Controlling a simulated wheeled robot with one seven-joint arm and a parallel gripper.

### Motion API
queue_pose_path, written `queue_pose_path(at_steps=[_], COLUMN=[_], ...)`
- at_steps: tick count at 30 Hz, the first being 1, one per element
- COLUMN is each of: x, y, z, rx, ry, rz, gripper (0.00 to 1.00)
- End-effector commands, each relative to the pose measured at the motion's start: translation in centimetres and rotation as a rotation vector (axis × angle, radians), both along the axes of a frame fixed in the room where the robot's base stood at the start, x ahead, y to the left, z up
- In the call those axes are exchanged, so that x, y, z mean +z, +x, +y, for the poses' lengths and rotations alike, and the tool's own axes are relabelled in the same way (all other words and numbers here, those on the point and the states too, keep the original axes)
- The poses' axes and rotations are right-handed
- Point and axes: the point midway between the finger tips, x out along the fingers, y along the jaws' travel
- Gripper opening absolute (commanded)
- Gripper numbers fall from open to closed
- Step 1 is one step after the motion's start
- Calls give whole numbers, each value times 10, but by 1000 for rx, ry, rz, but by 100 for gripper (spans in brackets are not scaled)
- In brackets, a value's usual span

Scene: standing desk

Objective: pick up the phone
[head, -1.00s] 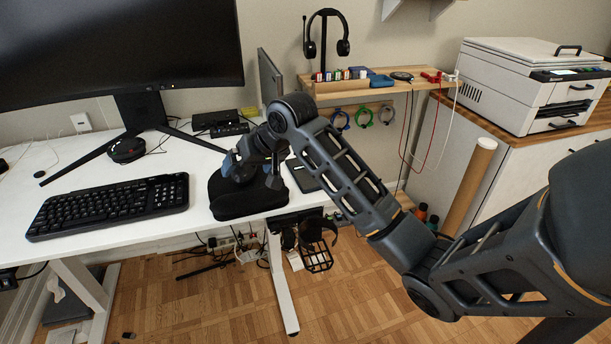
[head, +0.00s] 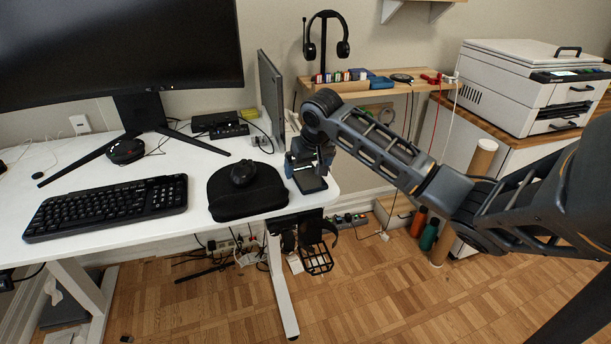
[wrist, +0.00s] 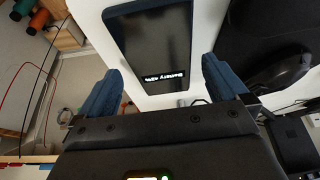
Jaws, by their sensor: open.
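The phone is a dark slab lying flat on the white desk near its right edge. In the wrist view the phone (wrist: 152,42) lies ahead of and between the blue fingers, with bright text on its near part. My gripper (wrist: 155,82) is open and empty, one finger on each side of the phone's near end. I cannot tell whether the fingers touch it. In the head view my gripper (head: 308,172) points down over the phone (head: 312,184), hiding part of it.
A black mouse (head: 243,172) on a black mat (head: 222,206) lies just left of my gripper. A thin upright screen (head: 271,98) stands close behind it. The keyboard (head: 108,205) is farther left. The desk's right edge is close.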

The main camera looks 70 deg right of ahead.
Motion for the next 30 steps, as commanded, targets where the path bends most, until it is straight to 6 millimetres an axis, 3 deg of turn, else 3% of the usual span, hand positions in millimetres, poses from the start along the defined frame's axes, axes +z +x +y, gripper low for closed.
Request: queue_pose_path(at_steps=[3,11,30], x=[-11,-13,-12], y=[3,4,4], z=[-3,-4,-4], rx=[1,1,1], ry=[0,1,0], rz=[0,-2,-3], gripper=[100,100,42])
